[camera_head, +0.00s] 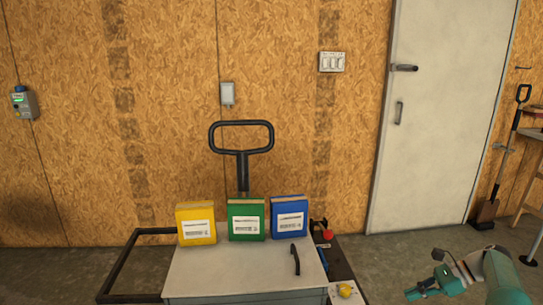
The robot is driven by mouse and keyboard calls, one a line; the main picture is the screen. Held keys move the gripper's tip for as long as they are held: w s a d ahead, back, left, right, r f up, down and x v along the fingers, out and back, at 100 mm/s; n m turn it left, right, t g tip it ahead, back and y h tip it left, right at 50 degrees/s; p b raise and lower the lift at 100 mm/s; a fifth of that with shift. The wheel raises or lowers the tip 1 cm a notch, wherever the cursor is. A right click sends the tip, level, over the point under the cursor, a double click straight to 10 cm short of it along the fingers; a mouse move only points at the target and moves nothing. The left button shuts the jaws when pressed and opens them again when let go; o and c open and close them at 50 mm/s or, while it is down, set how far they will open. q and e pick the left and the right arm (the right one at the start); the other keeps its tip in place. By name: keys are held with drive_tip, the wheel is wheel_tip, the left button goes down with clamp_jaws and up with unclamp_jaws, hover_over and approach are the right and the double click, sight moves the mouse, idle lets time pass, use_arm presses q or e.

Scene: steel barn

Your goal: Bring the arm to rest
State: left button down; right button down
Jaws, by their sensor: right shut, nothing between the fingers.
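My right arm, teal and white, comes in at the bottom right corner. Its right gripper (420,290) is at the lower right, shut and empty, out in the air to the right of the grey-topped cart (235,271). It touches nothing that I can see. My left gripper is not in view.
On the cart stand a yellow box (196,223), a green box (246,219) and a blue box (288,216). A black handle (241,137) rises behind them. A closed white door (435,110) and a shovel (487,210) are at the right. Floor shows between cart and arm.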

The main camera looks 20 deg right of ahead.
drive_tip(key=w+a+f+n+g+y, duration=0.15)
drive_tip(key=w+a, duration=0.25)
drive_tip(key=a, duration=0.5)
drive_tip(key=w+a+n+g+y, duration=0.15)
drive_tip(key=w+a, duration=0.25)
drive_tip(key=a, duration=0.4)
drive_tip(key=s+a+f+n+g+h, duration=0.15)
drive_tip(key=a+f, duration=0.25)
drive_tip(key=a, duration=0.4)
drive_tip(key=s+a+f+n+g+y, duration=0.1)
drive_tip(key=a+f+g, duration=0.3)
drive_tip(key=a, duration=0.5)
drive_tip(key=s+a+f+n+g+h, duration=0.1)
drive_tip(key=s+a+f+n+h, duration=0.3)
drive_tip(key=s+a+f, duration=0.55)
drive_tip(key=s+a+f+n+t+h, duration=0.1)
drive_tip(key=s+a+f+n, duration=0.1)
drive_tip(key=s+n, duration=0.45)
drive_tip(key=s+a+f+n+t+h, duration=0.15)
drive_tip(key=s+n, duration=0.25)
drive_tip(key=s, duration=0.5)
drive_tip(key=w+r+n+t+p, duration=0.1)
drive_tip(key=w+r+p, duration=0.3)
drive_tip(key=r+p, duration=1.1)
drive_tip(key=shift+w+n+t+p, duration=0.15)
drive_tip(key=shift+n+t+p, duration=0.25)
drive_tip(key=shift+n+p, duration=0.25)
